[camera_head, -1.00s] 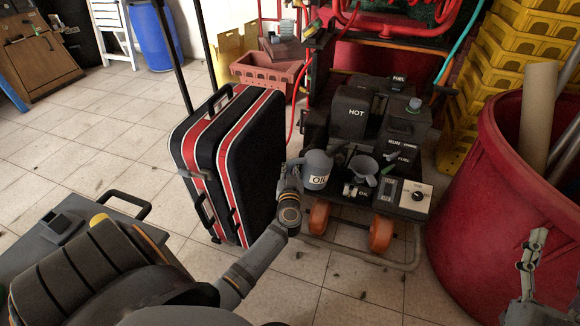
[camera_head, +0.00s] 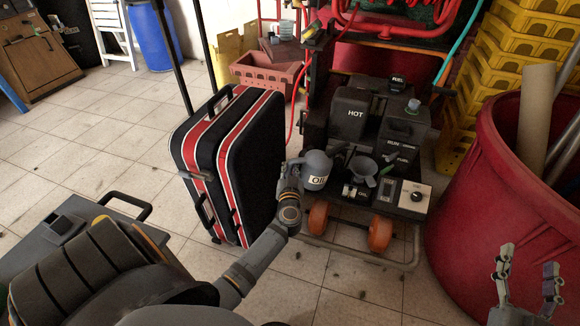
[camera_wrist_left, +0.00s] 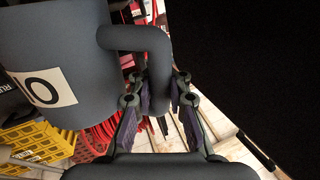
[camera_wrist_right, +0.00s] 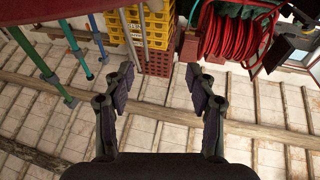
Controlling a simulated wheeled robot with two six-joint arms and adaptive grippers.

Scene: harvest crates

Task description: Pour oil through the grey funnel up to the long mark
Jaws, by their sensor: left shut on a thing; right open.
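The grey oil jug (camera_head: 317,171) with a white "OIL" label is held by its handle in my left gripper (camera_head: 290,178), left of the funnel. In the left wrist view the jug (camera_wrist_left: 55,50) fills the upper left, and my left gripper (camera_wrist_left: 158,105) is shut on its handle. The grey funnel (camera_head: 363,167) stands upright on the black machine (camera_head: 350,125), above the "OIL" marking. A small gauge window (camera_head: 389,192) sits right of the funnel; its marks and level are too small to read. My right gripper (camera_head: 527,280) is open and empty at the lower right; it also shows in the right wrist view (camera_wrist_right: 161,85).
A big red bin (camera_head: 490,200) with rolls stands right of the machine. A black and red suitcase (camera_head: 235,165) stands to the left, close to my left forearm. Yellow crates (camera_head: 520,50) are stacked behind the bin. A dial (camera_head: 415,197) sits beside the gauge.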

